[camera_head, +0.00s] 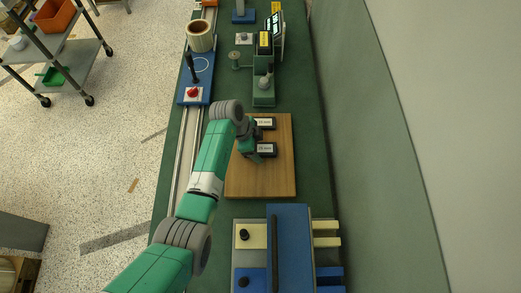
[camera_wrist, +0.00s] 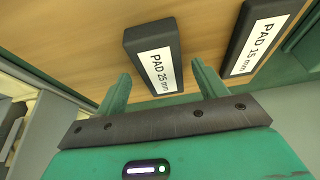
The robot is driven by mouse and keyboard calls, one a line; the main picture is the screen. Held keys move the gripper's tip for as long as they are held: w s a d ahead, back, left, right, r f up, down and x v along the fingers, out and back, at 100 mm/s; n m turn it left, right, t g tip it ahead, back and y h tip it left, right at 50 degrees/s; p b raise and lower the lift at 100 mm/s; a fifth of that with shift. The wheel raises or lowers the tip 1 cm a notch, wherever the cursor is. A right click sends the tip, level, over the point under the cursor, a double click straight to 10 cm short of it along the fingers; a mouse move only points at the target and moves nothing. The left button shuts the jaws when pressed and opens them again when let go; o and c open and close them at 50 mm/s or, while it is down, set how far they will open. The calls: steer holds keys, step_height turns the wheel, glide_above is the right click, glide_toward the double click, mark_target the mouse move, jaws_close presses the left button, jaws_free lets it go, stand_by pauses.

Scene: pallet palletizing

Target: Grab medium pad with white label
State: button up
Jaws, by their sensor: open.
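Two dark pads with white labels lie on a wooden board. Contact with a pad cannot be made out.
The wooden board (camera_head: 260,182) has bare room below the pads. A green device (camera_head: 264,90) stands beyond it. A blue plate with a red knob (camera_head: 193,93) is at upper left. A blue-and-cream fixture (camera_head: 290,245) stands in front.

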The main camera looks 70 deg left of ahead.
steer(key=shift+w+f, duration=0.2)
steer(key=shift+f, duration=0.05)
steer(key=c, duration=1.1)
steer(key=shift+o, duration=0.2)
